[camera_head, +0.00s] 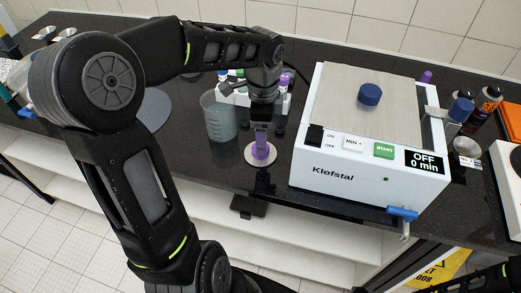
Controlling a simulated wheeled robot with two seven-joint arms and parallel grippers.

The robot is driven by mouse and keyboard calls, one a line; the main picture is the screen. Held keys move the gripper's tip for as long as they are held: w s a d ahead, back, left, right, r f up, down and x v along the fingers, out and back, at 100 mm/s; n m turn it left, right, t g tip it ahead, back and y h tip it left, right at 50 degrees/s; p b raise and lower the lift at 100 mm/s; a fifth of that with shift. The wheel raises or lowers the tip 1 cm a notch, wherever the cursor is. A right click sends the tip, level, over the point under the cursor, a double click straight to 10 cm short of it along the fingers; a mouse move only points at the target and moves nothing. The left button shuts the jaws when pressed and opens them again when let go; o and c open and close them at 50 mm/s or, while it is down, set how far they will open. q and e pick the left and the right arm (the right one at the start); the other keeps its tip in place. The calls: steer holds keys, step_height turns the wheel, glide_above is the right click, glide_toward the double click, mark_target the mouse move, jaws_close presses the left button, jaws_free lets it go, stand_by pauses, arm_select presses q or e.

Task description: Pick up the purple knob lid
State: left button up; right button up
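The purple knob lid (260,153) is a pale disc with an upright purple knob. It lies on the dark counter, left of the white Klofstal machine, near the front edge. My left gripper (262,132) points straight down over the knob, with its fingertips at the knob's upper part. The fingers are small and dark here, so I cannot tell whether they are closed on the knob or only beside it. The disc appears to rest on the counter. My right gripper is not in view; only part of my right arm shows at the bottom right corner.
The Klofstal machine (352,178) with a blue knob (370,94) on top stands close on the right. A clear beaker (219,120) is close on the left. A rack with small bottles (284,100) stands behind the gripper. Spray cans (486,103) are at the right.

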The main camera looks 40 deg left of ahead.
arm_select(q)
step_height(320, 180, down, 4)
steer(key=shift+a+f+p, duration=0.1)
steer(key=shift+f+p, duration=0.05)
steer(key=shift+p, duration=0.2)
stand_by(0.4)
steer(key=c, duration=1.4)
steer(key=shift+c, duration=0.2)
step_height(320, 180, up, 10)
steer(key=b, duration=0.1)
